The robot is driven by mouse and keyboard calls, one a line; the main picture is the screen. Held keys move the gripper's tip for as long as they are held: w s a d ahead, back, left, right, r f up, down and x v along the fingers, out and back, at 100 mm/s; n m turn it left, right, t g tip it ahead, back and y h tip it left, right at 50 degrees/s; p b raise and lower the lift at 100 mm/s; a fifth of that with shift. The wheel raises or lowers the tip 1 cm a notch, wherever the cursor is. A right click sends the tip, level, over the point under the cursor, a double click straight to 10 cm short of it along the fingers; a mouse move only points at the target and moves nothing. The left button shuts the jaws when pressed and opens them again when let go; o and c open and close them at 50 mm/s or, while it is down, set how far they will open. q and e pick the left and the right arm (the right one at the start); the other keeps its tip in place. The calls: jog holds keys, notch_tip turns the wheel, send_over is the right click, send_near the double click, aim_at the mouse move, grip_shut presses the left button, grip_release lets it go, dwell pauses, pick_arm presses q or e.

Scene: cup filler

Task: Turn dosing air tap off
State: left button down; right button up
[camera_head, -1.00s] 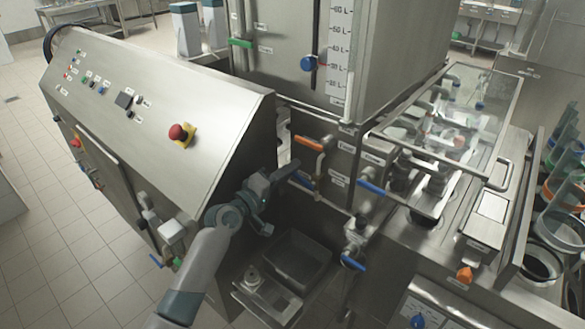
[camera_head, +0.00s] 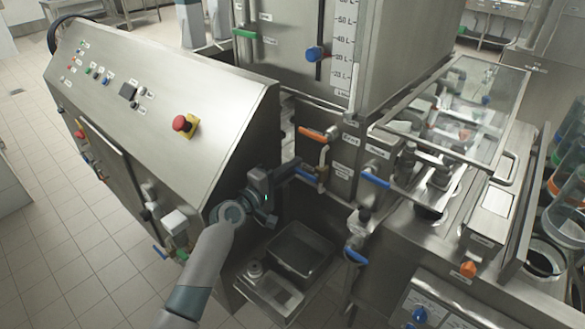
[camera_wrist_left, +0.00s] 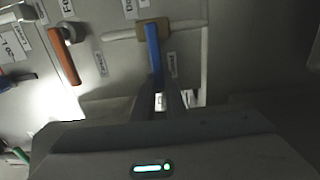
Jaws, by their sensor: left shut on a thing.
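A tap with a blue handle shows in the left wrist view (camera_wrist_left: 153,42), on a metal panel with small labels too blurred to read. Its handle points down toward my fingers. My left gripper (camera_head: 290,174) reaches in from the left in the head view and is shut on this blue handle. Its fingers hide the lower end of the handle. In the head view only a little of the blue handle (camera_head: 306,175) shows beyond the fingertips. I cannot tell from the labels which tap is which. My right gripper is not in view.
An orange-handled tap (camera_head: 312,133) sits just above. Other blue handles (camera_head: 374,180) (camera_head: 355,256) are to the right. The slanted control panel (camera_head: 165,100) with a red stop button (camera_head: 184,124) borders my arm. A dark tray (camera_head: 300,250) lies below.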

pick_arm(q)
jog(key=c, duration=1.8)
grip_release()
jog(key=shift+f, duration=0.1)
jog(key=shift+s+a, duration=0.1)
jog(key=b+v, duration=0.3)
jog(key=v, duration=1.4)
